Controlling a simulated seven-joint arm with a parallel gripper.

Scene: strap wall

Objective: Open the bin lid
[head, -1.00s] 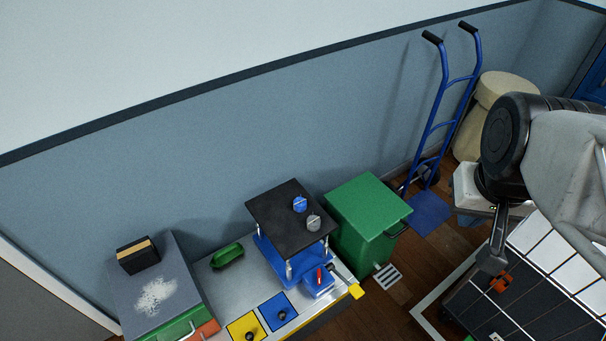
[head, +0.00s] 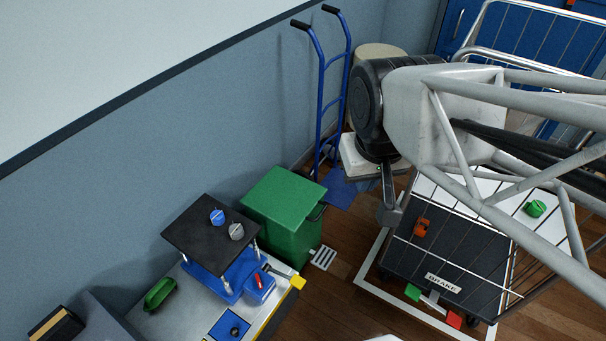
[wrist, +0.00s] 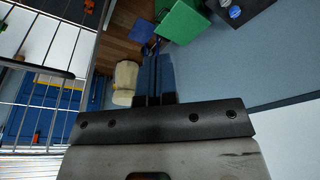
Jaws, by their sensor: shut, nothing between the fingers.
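The green bin (head: 283,215) stands on the floor against the wall in the head view. Its flat green lid (head: 284,197) lies closed on top, with a dark handle (head: 318,212) on its right side. A grey slatted pedal (head: 323,258) sticks out low at the bin's front. The bin (wrist: 183,22) also shows at the top of the wrist view. My gripper (head: 389,212) hangs to the right of the bin, clear of it. In the wrist view my gripper (wrist: 156,60) has its fingers together, with nothing between them.
A workbench (head: 150,325) with a black-topped blue stand (head: 212,235) sits left of the bin. A blue hand truck (head: 325,90) leans on the wall behind it. A wire cart (head: 450,255) stands at right. Wooden floor (head: 335,285) is open before the bin.

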